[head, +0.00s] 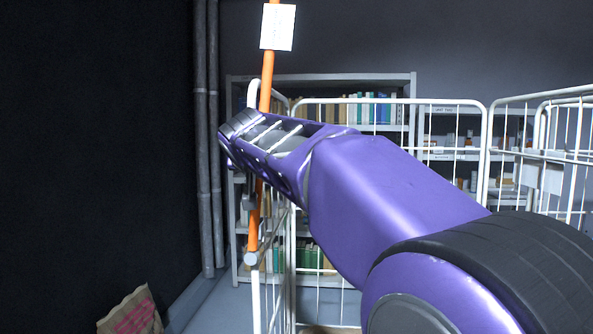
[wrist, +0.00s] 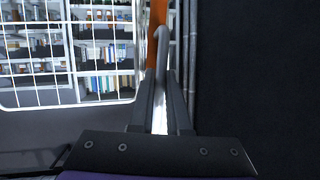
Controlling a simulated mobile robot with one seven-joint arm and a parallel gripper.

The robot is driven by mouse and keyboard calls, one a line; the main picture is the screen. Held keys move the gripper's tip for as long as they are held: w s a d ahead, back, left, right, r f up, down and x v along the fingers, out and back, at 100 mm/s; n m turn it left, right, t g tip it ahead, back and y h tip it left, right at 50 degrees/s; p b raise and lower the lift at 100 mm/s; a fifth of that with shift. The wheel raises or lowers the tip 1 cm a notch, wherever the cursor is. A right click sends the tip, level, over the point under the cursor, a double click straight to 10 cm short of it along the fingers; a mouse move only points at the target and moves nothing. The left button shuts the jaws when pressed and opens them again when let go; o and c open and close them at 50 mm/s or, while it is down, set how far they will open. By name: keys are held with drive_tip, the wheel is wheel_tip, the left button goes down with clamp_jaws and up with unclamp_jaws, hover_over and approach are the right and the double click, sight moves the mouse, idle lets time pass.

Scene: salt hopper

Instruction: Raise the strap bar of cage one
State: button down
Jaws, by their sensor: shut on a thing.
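The orange strap bar (head: 266,80) stands steeply upright in the head view, leaning slightly right, with a white tag (head: 278,27) near its top. Its lower end meets a round grey pivot (head: 252,259) at the front of the white wire cage (head: 388,101). My gripper (head: 238,137) is shut on the bar part-way up and hides that stretch. In the wrist view the bar (wrist: 156,18) runs down to my dark fingers (wrist: 160,82). A curved pale cage tube (wrist: 162,38) crosses in front of it; the exact contact is hidden.
More white wire cages (head: 540,98) stand at the right. A shelf of books (head: 330,80) is behind the cage. Grey pipes (head: 206,150) run up the wall to the left of the bar. A printed sack (head: 132,312) lies at the bottom left. A dark wall fills the left.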

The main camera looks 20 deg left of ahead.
drive_tip(key=shift+s+a+r, duration=0.1)
drive_tip(key=shift+a+r, duration=0.05)
drive_tip(key=shift+r, duration=0.1)
drive_tip(key=c, duration=0.9)
unclamp_jaws()
drive_tip(key=shift+a+f, duration=0.1)
